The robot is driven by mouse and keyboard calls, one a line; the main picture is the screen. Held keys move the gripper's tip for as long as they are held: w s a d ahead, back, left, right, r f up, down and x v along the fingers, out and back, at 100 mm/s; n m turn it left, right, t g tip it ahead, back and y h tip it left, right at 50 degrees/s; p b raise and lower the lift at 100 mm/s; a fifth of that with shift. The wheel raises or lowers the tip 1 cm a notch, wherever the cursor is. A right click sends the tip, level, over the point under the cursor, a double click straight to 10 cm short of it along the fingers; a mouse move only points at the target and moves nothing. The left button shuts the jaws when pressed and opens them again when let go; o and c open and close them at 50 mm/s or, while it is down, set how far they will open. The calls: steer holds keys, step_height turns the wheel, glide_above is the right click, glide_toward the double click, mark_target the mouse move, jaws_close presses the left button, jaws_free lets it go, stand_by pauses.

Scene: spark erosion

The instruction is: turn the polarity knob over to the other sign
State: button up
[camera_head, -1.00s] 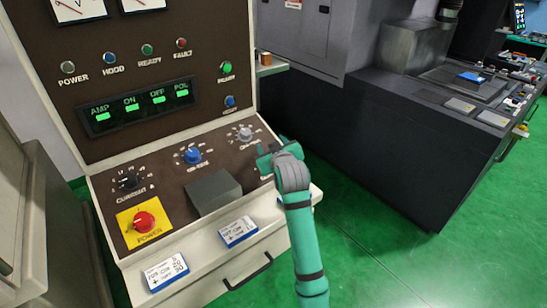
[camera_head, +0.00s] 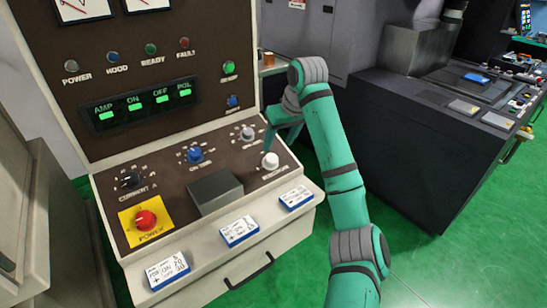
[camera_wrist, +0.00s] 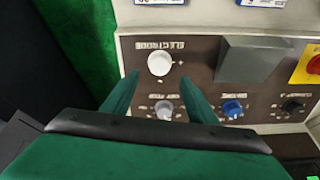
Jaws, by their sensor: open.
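The likely polarity knob is a round white knob (camera_head: 270,160) at the right end of the sloping brown control panel. It also shows upside down in the wrist view (camera_wrist: 159,63), beside a label that seems to read ELECTRODE, with small marks around it. I cannot make out which sign it points to. My gripper (camera_head: 269,146) is open and empty, just behind and above the knob in the head view. In the wrist view its two green fingertips (camera_wrist: 158,82) are apart, with the knob showing in the gap just past them. No contact is visible.
A grey knob (camera_head: 247,134), a blue knob (camera_head: 195,155) and a black knob (camera_head: 130,181) line the panel. A grey block (camera_head: 215,190) stands left of the white knob. A red power button (camera_head: 146,219) and several label cards (camera_head: 239,232) are nearer the front.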

mark_target(272, 158)
steer(key=x, duration=0.9)
steer(key=shift+f, duration=0.25)
steer(key=c, duration=1.1)
